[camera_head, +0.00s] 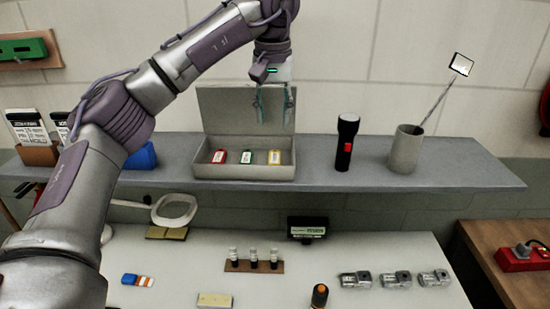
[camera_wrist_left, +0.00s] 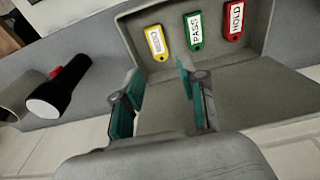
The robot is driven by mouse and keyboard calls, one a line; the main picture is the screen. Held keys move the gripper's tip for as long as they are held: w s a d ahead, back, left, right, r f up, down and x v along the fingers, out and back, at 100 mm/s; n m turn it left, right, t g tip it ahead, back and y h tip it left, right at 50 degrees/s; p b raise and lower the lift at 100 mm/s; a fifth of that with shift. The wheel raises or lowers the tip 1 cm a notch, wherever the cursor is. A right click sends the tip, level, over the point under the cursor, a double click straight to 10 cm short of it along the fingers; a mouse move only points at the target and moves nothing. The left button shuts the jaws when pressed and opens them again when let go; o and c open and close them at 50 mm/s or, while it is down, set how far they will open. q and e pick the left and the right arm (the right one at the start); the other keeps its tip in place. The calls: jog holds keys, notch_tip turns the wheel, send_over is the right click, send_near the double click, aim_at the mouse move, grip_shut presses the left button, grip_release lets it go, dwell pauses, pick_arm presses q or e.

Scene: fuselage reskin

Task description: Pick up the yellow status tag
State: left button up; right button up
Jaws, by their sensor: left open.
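The yellow status tag (camera_head: 274,157) lies at the right end of a row of tags in an open grey box (camera_head: 245,171) on the shelf. A green tag (camera_head: 246,157) and a red tag (camera_head: 219,156) lie to its left. My left gripper (camera_head: 275,118) is open and empty, above the box in front of its raised lid. In the left wrist view the yellow tag (camera_wrist_left: 156,42) shows beyond the open fingers (camera_wrist_left: 160,105), apart from them. The green tag (camera_wrist_left: 194,31) reads PASS and the red one (camera_wrist_left: 234,20) HOLD. My right gripper is not in view.
A black flashlight (camera_head: 345,143) stands upright right of the box. A grey cup (camera_head: 405,150) holds an inspection mirror (camera_head: 461,65) on a rod. A blue object (camera_head: 142,156) is left of the box. The lower table (camera_head: 330,270) holds several small parts.

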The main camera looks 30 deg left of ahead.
aim_at(275, 157)
pick_arm(q)
jog(key=f, duration=0.3)
jog(key=shift+w+a+f, duration=0.1)
jog(key=shift+w+a, duration=0.05)
jog(key=shift+w, duration=0.05)
jog(key=shift+w+a+f+p, duration=0.15)
jog(key=shift+f+p, duration=0.1)
jog(key=shift+f, duration=0.3)
jog(key=shift+w+d+f+p, duration=0.1)
jog(key=shift+f+p, duration=0.15)
jog(key=shift+f, duration=0.25)
notch_tip(275, 157, down, 4)
jog(key=shift+s+f+p, duration=0.1)
jog(key=shift+f+p, duration=0.05)
jog(key=shift+p, duration=1)
jog(key=shift+f, duration=0.3)
jog(key=c, duration=0.6)
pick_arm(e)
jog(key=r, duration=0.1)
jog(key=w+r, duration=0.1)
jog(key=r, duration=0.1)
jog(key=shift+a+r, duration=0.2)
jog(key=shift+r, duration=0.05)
